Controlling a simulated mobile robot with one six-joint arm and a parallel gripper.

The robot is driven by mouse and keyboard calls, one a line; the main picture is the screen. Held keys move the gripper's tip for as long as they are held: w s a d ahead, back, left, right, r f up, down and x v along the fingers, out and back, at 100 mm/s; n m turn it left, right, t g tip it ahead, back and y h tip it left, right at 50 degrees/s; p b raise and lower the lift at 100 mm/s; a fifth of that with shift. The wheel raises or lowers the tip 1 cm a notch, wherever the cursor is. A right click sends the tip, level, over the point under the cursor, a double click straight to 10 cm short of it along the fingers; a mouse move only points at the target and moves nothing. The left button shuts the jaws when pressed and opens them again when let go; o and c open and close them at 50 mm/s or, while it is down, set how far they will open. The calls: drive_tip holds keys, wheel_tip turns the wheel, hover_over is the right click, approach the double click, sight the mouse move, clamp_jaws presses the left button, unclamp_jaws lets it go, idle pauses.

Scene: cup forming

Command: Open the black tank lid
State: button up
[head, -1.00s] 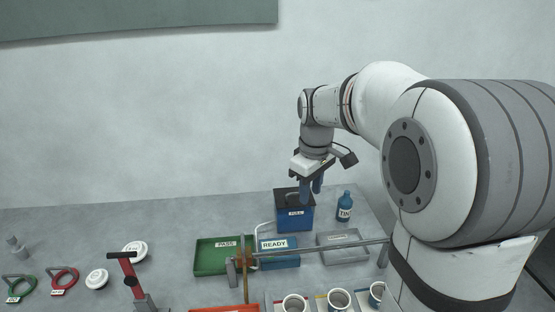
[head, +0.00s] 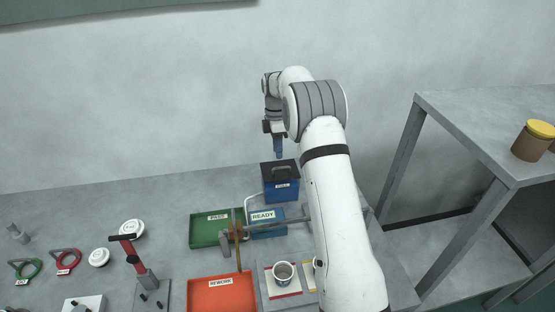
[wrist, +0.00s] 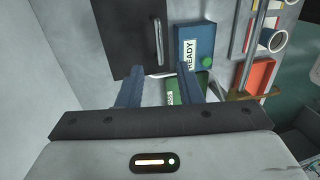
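The blue tank (head: 281,191) stands at the back of the table near the wall. Its black lid (head: 272,168) lies flat on top, with a handle on it. The lid (wrist: 118,38) fills the upper left of the wrist view, and its grey bar handle (wrist: 158,42) lies near its right edge. My gripper (head: 279,150) points down above the tank, apart from the lid. In the wrist view, the two blue fingers of my gripper (wrist: 159,80) are spread with nothing between them.
An orange REWORK tray (head: 221,291) and a cup (head: 283,272) are nearer. A side table (head: 470,125) stands right.

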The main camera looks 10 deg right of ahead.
drive_tip(key=p, duration=0.1)
hover_over(278, 175)
drive_tip(key=shift+f, duration=2.6)
clamp_jaws()
drive_tip(key=shift+a, duration=0.1)
drive_tip(key=shift+r, duration=0.15)
